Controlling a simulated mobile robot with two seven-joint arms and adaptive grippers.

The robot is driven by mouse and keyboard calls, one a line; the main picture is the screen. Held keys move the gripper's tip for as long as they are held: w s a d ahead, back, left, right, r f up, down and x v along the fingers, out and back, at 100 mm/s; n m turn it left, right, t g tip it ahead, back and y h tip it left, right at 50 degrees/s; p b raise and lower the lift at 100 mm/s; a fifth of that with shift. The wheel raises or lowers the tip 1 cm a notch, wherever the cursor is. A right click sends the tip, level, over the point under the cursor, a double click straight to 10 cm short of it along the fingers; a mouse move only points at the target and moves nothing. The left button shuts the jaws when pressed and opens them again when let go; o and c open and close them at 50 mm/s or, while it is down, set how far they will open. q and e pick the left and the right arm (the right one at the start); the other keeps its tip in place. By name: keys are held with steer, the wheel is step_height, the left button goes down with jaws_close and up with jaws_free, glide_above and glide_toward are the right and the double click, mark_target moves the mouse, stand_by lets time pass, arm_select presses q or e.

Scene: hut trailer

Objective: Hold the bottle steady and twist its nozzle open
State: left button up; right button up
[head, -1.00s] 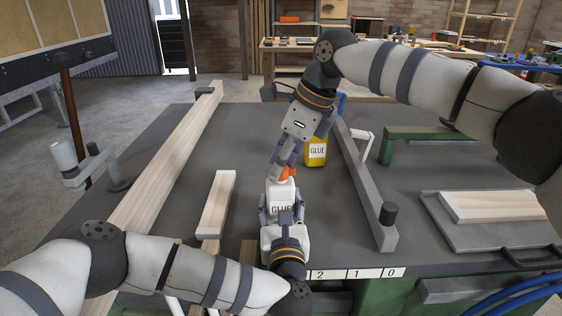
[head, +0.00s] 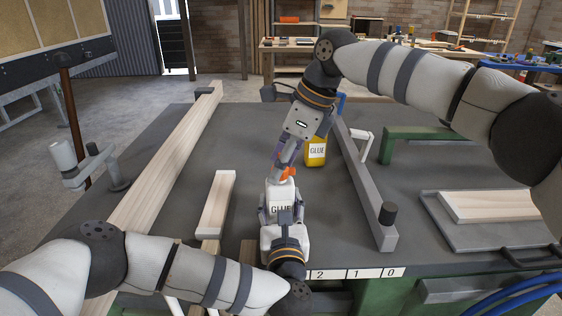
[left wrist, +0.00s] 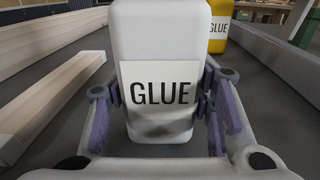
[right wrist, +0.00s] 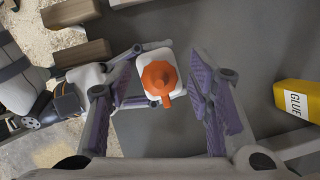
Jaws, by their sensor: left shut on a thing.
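The white glue bottle (head: 281,195) stands upright on the dark bench top, its GLUE label facing my left wrist camera (left wrist: 162,60). My left gripper (head: 283,214) is shut on the bottle's lower part, with purple finger pads at both sides in the left wrist view. The orange nozzle (right wrist: 158,78) tops the bottle and has a small tab on one side. My right gripper (right wrist: 166,85) is open above the bottle, with the nozzle between its fingers and gaps at both sides. In the head view its fingers partly hide the nozzle (head: 289,173).
A yellow glue bottle (head: 316,152) stands behind, beside a long grey clamp bar (head: 365,180). A short wood block (head: 216,200) and a long beam (head: 170,160) lie to the left. A tray (head: 447,232) with a board is at the right.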

arm_select(q)
steer(key=shift+r, duration=0.1)
arm_select(e)
steer(key=shift+r, duration=0.1)
steer(key=v, duration=1.2)
steer(key=shift+d, duration=0.1)
arm_select(q)
steer(key=o, duration=1.5)
steer(key=shift+o, duration=0.2)
